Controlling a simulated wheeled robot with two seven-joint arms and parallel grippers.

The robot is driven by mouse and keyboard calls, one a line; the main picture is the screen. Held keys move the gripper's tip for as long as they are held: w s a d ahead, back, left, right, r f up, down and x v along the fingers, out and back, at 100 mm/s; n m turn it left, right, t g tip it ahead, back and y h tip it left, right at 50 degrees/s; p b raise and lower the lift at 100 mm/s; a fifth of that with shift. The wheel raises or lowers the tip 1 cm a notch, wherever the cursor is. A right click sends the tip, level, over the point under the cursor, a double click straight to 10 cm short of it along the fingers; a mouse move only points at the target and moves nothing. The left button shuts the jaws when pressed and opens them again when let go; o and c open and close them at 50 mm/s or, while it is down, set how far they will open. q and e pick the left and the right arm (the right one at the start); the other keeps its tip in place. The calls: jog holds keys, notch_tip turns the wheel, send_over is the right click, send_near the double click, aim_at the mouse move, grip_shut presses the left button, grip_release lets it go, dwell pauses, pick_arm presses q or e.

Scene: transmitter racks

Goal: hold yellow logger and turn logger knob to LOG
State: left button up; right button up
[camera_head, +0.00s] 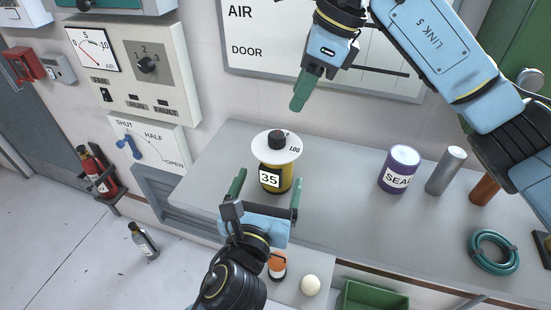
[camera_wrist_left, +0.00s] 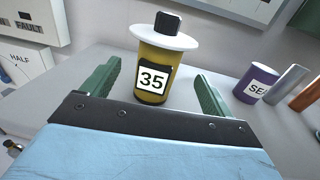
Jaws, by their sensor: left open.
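The yellow logger (camera_head: 285,180) stands upright on the grey bench, with a 35 label on its front. A wide white disc (camera_head: 262,148) on its top carries the word LOG at the right, and a black knob (camera_head: 277,139) sits in the middle. My left gripper (camera_head: 269,178) is open, its green fingers apart on either side of the logger's front. In the left wrist view the logger (camera_wrist_left: 150,59) stands between and just beyond the fingers, with gaps at both sides. My right gripper (camera_head: 299,103) hangs above and behind the logger, clear of the knob; its fingers overlap edge-on.
A purple SEAL can (camera_head: 398,172), a grey cylinder (camera_head: 446,171), a copper-coloured cylinder (camera_head: 485,190) and a green hose coil (camera_head: 493,252) are on the bench (camera_head: 345,210) at right. A white ball (camera_head: 310,285) and a green bin (camera_head: 372,297) are nearer.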

aim_at(279, 152)
pick_arm(q)
jog(key=x, duration=0.9)
jog(key=shift+w, duration=0.2)
jog(key=c, duration=1.3)
